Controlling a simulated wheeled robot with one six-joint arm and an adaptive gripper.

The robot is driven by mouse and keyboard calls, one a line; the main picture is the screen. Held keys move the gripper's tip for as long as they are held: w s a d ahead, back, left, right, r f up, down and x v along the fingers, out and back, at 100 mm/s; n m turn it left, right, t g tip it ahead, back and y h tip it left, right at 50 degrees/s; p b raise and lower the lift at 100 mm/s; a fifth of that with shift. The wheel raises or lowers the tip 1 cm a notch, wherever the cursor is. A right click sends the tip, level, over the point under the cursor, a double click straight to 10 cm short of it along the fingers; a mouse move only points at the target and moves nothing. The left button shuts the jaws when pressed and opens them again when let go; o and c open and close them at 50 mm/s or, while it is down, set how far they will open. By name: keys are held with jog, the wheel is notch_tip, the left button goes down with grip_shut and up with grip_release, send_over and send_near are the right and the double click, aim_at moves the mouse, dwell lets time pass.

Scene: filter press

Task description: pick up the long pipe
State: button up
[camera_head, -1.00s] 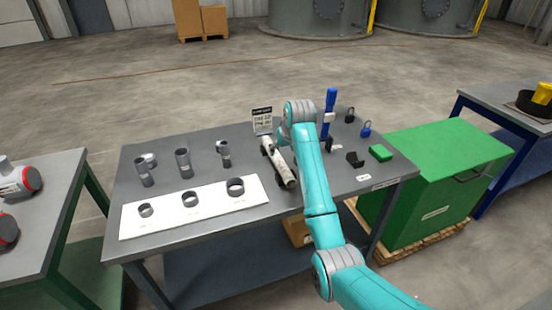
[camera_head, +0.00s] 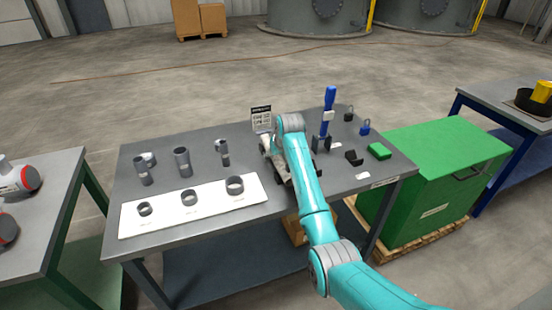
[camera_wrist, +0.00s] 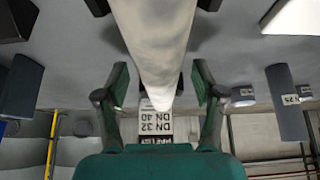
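The long pipe (camera_head: 267,145) is pale and lies on dark supports near the middle of the grey table, partly covered by my arm in the head view. In the wrist view the pipe (camera_wrist: 155,40) runs from the top centre down toward a label card. My gripper (camera_wrist: 160,82) is open, with one finger on each side of the pipe's line and a visible gap on both sides. I cannot tell how far above the pipe the fingers are. In the head view my gripper is mostly hidden behind my own arm.
A white board (camera_head: 205,207) with several rings lies at the table's front left, behind it stand short grey pipes (camera_head: 182,162). A label card (camera_head: 261,117) stands at the back. A blue upright tool (camera_head: 328,112), padlocks and a green block (camera_head: 379,151) are on the right.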

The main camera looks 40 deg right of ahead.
grip_shut()
jog(key=shift+r, duration=0.1)
